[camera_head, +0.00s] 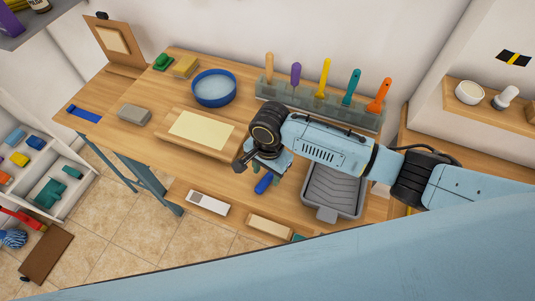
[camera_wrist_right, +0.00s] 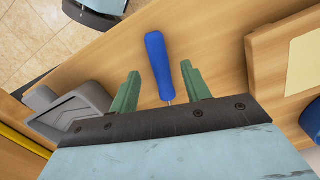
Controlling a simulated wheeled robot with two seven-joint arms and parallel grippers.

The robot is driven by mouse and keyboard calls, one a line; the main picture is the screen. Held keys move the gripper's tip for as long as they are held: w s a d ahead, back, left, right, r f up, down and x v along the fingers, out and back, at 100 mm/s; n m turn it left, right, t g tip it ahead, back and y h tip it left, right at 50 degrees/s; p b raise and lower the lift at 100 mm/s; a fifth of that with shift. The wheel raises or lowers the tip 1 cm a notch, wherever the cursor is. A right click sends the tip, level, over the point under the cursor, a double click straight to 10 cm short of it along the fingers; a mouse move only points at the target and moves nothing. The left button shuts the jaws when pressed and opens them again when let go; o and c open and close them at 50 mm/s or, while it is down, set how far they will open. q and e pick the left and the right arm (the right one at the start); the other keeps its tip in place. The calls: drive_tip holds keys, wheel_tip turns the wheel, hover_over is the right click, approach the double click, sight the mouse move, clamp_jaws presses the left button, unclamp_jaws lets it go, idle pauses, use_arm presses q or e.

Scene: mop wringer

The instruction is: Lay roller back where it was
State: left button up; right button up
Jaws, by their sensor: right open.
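A blue-handled tool, which looks like the roller (camera_head: 263,184), is on the wooden table below my right gripper (camera_head: 262,171). In the right wrist view its blue handle (camera_wrist_right: 157,58) lies between the two green fingers of my right gripper (camera_wrist_right: 161,72). The fingers are spread apart, with a gap on each side of the handle. A thin metal shank runs from the handle under the gripper body, so the roller's head is hidden. A grey ribbed tray (camera_head: 330,197) stands just right of the gripper and also shows in the right wrist view (camera_wrist_right: 82,102). My left gripper is out of view.
A wooden board with a cream sheet (camera_head: 203,130) lies left of the gripper. A blue bowl (camera_head: 213,88) and a rack of upright coloured-handled tools (camera_head: 335,107) stand at the back. A white-and-grey block (camera_head: 208,203) and a wooden block (camera_head: 268,226) lie near the front edge.

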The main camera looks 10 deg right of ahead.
wheel_tip(320, 180, up, 11)
drive_tip(key=shift+w+d+f+p, duration=0.15)
drive_tip(key=shift+w+d+p, duration=0.15)
drive_tip(key=shift+p, duration=0.15)
drive_tip(key=shift+s, duration=0.1)
